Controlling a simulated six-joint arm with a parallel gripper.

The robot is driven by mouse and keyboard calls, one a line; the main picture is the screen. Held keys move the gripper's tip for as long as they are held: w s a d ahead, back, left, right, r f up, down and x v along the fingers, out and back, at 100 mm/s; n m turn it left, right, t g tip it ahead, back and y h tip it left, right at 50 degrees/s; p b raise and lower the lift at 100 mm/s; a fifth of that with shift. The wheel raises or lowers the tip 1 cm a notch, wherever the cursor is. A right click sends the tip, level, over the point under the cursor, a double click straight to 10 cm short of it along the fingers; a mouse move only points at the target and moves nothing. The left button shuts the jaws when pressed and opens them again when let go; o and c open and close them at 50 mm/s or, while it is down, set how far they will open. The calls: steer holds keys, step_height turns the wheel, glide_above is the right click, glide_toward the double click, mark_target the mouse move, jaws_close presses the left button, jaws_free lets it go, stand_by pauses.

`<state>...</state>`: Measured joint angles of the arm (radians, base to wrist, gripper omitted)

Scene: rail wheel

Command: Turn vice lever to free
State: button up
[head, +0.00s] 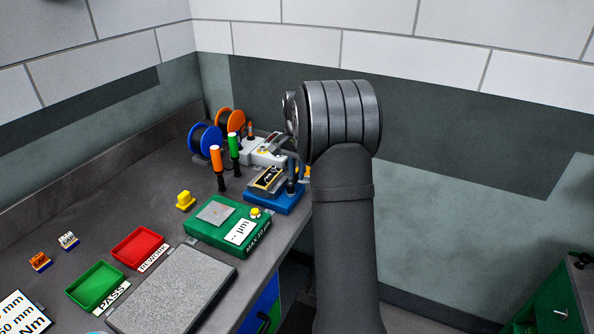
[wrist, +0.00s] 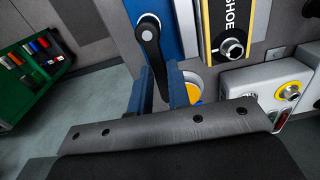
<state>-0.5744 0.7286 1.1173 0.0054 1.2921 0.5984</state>
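The blue vice (wrist: 178,22) is in the upper middle of the wrist view, and it also shows in the head view (head: 287,203) at the back end of the bench. Its black lever (wrist: 152,58) hangs from a round pivot and runs down toward my gripper (wrist: 160,92). The two blue fingers of my gripper stand apart, one on each side of the lever's lower end. I cannot tell whether either finger touches it. The lever's tip is partly hidden by the gripper body. In the head view my arm hides most of the gripper.
A white device (wrist: 272,88) with a yellow-ringed knob sits to the right. Orange and green-handled tools (head: 234,145) stand close to the vice. A green gauge box (head: 215,238) is in front. Open floor lies right of the bench.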

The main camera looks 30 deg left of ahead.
steer(key=shift+d, duration=0.1)
jaws_close()
steer(key=m, duration=0.1)
steer(key=d+m, duration=0.1)
steer(key=m, duration=0.3)
steer(key=shift+s+d, duration=0.2)
steer(key=shift+d, duration=0.15)
steer(key=m, duration=0.2)
steer(key=s+d+m, duration=0.1)
steer(key=m, duration=0.3)
steer(key=shift+s+d, duration=0.15)
steer(key=shift+d, duration=0.1)
steer(key=m, duration=0.1)
steer(key=s+m, duration=0.1)
steer(key=m, duration=0.1)
steer(key=shift+s+d, duration=0.1)
steer(key=shift+d, duration=0.2)
steer(key=shift+s+d+m, duration=0.1)
steer(key=shift+s+m, duration=0.2)
steer(key=shift+m, duration=0.7)
steer(key=shift+s+m, duration=0.3)
steer(key=shift+m, duration=0.7)
steer(key=o, duration=0.8)
jaws_free()
steer(key=shift+s, duration=0.1)
steer(key=shift+r, duration=0.1)
